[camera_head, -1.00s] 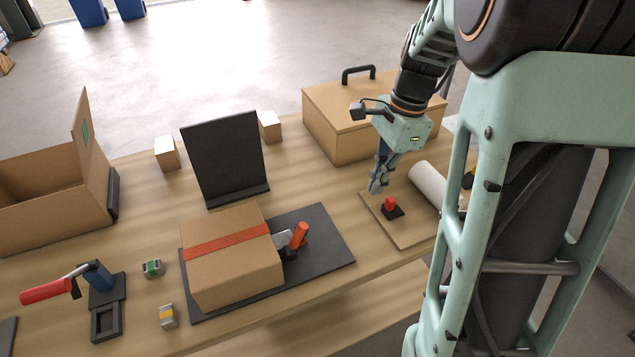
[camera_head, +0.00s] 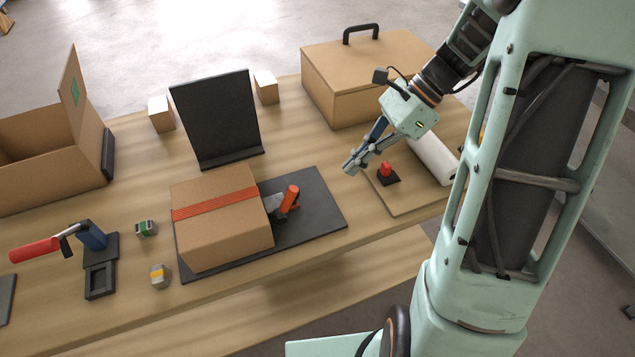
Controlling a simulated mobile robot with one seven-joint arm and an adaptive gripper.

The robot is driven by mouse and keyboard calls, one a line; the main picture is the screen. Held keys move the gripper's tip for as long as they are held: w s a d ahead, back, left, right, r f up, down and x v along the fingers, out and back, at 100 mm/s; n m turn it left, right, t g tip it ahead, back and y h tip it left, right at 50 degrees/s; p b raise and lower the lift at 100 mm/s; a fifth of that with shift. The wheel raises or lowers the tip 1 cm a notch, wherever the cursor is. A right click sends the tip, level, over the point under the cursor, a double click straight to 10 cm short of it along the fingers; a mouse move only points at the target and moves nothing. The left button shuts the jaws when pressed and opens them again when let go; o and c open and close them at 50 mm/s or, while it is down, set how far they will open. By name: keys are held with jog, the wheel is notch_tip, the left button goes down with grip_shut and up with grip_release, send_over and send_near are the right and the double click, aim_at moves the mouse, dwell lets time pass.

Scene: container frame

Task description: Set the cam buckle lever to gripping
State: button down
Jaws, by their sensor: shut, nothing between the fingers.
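The cam buckle (camera_head: 271,205) sits at the right side of a cardboard box (camera_head: 222,232), at the end of the orange strap (camera_head: 214,205) that runs across the box. Its lever (camera_head: 290,197) has an orange-red grip and stands up at a tilt; I cannot tell its exact setting. The box rests on a dark mat (camera_head: 325,205). My gripper (camera_head: 351,168) is shut and empty. It is above the table, right of and apart from the lever, pointing down and left.
A wooden board (camera_head: 408,196) with a red button (camera_head: 385,170) and a white roll (camera_head: 433,160) lies right of my gripper. A dark upright panel (camera_head: 216,118) stands behind the box. A red-handled clamp (camera_head: 36,250) is at left. A large handled box (camera_head: 365,75) stands behind.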

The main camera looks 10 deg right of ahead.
aim_at(287, 203)
jog(key=x, duration=0.9)
jog(key=shift+a+f, duration=0.15)
jog(key=a, duration=0.1)
jog(key=a+r, duration=0.1)
jog(key=a, duration=0.1)
jog(key=shift+s+p, duration=0.15)
jog(key=shift+p, duration=0.2)
jog(key=shift+a+r, duration=0.15)
jog(key=shift+a, duration=0.3)
jog(key=shift+r+p, duration=0.15)
jog(key=shift+p, duration=0.15)
